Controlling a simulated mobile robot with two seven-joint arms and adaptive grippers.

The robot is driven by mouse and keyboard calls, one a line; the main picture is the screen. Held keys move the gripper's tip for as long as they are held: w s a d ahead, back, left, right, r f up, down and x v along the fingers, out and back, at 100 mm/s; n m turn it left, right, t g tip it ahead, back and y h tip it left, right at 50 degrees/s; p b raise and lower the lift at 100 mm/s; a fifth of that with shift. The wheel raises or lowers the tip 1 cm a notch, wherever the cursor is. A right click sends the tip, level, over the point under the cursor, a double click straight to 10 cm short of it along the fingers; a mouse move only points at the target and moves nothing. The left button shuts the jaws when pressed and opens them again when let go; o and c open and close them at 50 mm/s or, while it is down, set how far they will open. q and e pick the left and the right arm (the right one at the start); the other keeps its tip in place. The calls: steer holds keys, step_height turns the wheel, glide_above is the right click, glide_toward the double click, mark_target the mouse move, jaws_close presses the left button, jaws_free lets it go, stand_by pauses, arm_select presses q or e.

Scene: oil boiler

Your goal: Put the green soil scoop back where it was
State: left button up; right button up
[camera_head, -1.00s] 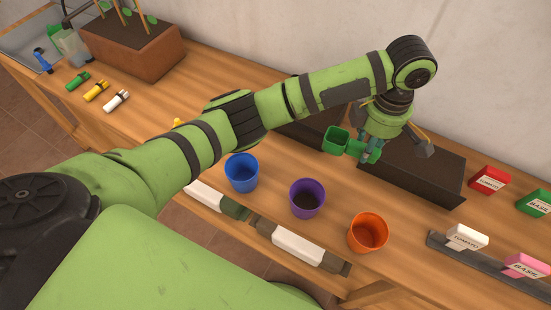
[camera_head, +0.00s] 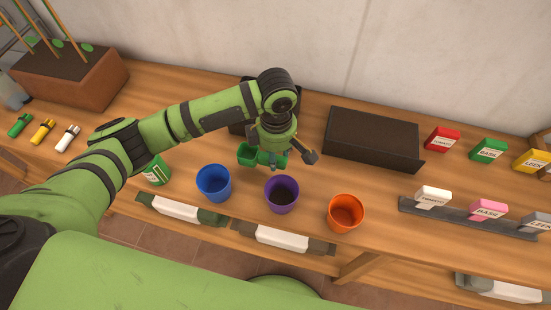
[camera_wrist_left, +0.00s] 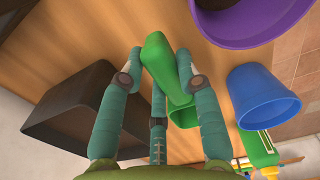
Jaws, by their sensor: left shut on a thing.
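My left gripper (camera_head: 273,163) is shut on the green soil scoop (camera_head: 247,153) and holds it above the bench, behind the blue pot (camera_head: 213,184) and purple pot (camera_head: 281,194). The left wrist view shows the scoop's green handle (camera_wrist_left: 167,68) between the fingers, its bowl partly hidden behind them. One black soil tray (camera_head: 370,137) stands to the right of the gripper. Another black tray (camera_head: 250,123) is mostly hidden behind my left wrist. Dark soil shows in the purple pot. The right gripper is not in view.
An orange pot (camera_head: 345,213) stands right of the purple one. A green-and-white container (camera_head: 156,171) is partly behind my left arm. Seed boxes (camera_head: 442,139) stand on the right; others sit in a dark rack (camera_head: 468,219). A brown planter (camera_head: 70,80) is at the far left.

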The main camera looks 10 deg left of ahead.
arm_select(q)
steer(key=shift+f, duration=1.8)
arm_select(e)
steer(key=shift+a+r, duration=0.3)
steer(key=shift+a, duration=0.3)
arm_select(q)
steer(key=shift+p, duration=0.3)
steer(key=o, duration=1.1)
steer(key=shift+f, duration=0.1)
steer(key=shift+o, duration=0.2)
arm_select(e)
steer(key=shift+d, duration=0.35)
arm_select(q)
step_height(320, 180, up, 12)
steer(key=shift+r+b, duration=0.15)
steer(key=shift+b, duration=0.7)
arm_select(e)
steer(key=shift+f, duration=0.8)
